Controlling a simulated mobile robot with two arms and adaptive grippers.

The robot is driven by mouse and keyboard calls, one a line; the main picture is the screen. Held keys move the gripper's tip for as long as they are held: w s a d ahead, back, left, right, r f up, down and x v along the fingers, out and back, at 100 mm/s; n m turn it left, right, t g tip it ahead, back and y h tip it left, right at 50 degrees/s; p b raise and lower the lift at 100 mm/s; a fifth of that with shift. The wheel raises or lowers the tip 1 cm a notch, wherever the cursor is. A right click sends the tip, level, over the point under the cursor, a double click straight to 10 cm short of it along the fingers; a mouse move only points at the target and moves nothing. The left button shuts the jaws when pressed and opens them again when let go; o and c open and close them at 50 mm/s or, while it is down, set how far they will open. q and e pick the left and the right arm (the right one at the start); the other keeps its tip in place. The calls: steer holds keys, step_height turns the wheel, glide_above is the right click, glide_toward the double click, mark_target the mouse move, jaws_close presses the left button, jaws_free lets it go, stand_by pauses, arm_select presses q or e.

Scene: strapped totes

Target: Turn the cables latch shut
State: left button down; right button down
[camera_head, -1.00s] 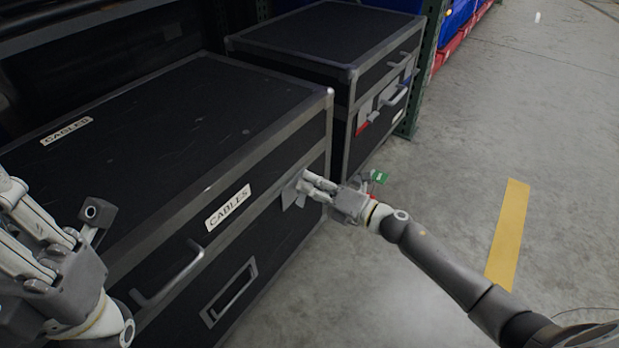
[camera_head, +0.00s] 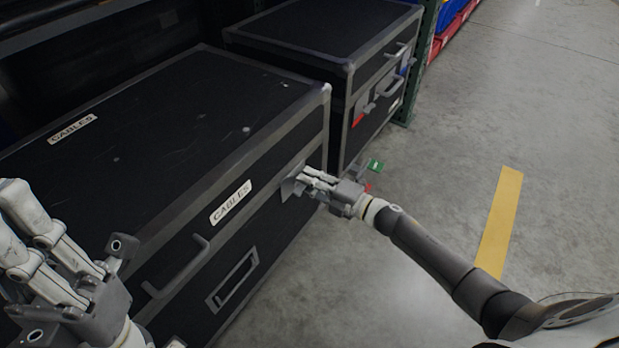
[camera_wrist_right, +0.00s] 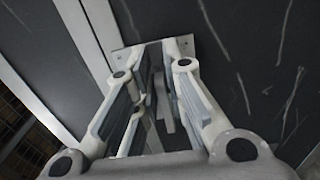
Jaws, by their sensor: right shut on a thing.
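The black cables case (camera_head: 170,140) with metal edges stands closed at the left, with a white CABLES label (camera_head: 231,202) on its front. The latch is on the front near the right corner, and its grey plate (camera_head: 288,188) shows beside my fingers. My right gripper (camera_head: 305,180) is at this latch and shut on its handle. In the right wrist view the fingers (camera_wrist_right: 158,85) straddle the grey latch part, which they largely hide. My left gripper (camera_head: 50,240) is in the air at the lower left, over the case's near end, empty, its fingers apart.
A second black case (camera_head: 320,45) stands behind, with its own latches and a red tag (camera_head: 358,120). A front handle (camera_head: 178,268) and a recessed handle (camera_head: 232,278) are on the cables case. Open concrete floor (camera_head: 440,190) lies to the right.

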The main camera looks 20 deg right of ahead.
stand_by(0.3)
steer(key=c, duration=1.6)
jaws_free()
steer(key=v, duration=1.2)
steer(key=shift+d, duration=0.15)
